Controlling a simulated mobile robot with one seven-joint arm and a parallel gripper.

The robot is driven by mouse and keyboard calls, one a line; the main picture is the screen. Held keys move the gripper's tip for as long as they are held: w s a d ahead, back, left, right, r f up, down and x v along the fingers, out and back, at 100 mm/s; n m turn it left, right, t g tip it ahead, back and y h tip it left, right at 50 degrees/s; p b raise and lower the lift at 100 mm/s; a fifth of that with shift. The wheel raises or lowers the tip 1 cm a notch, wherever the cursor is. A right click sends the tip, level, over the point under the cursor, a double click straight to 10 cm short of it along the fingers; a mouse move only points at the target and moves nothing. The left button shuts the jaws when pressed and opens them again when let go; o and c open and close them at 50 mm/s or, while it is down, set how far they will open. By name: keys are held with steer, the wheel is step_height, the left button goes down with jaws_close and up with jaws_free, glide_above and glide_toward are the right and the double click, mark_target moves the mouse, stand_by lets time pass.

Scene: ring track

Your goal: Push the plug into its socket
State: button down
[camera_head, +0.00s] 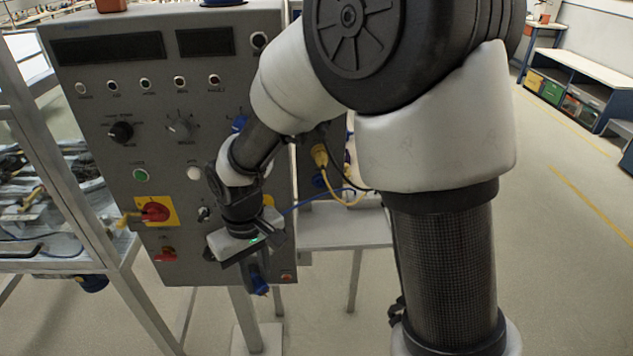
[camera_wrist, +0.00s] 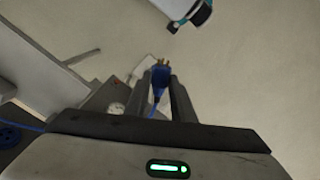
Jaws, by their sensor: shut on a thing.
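My gripper (camera_head: 256,277) is below the lower right part of the grey control panel, with its fingers pointing down. It is shut on a blue plug (camera_head: 260,289). In the wrist view the plug (camera_wrist: 160,82) sits between the two dark fingers of my gripper (camera_wrist: 161,88), with its metal prongs facing away from my wrist and clear of any socket. A blue round fitting (camera_wrist: 11,136), possibly a socket, shows at the left edge of the wrist view. I cannot tell for certain which fitting is the plug's socket.
The grey control panel (camera_head: 95,95) carries knobs, buttons and a red switch on a yellow plate (camera_head: 155,211). A yellow connector with a cable (camera_head: 320,156) hangs right of it. A blue cable (camera_head: 312,200) runs behind my arm. Open floor (camera_head: 560,270) lies to the right.

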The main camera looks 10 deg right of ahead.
steer(key=shift+s+a, duration=0.25)
steer(key=shift+a, duration=0.1)
steer(key=w+d+f+m, duration=0.1)
steer(key=w+d+m, duration=0.2)
steer(key=d, duration=0.6)
steer(key=w+d+f+m, duration=0.1)
steer(key=w+d+m, duration=0.1)
steer(key=d, duration=0.8)
steer(key=shift+w+m, duration=0.4)
steer(key=shift+w, duration=0.35)
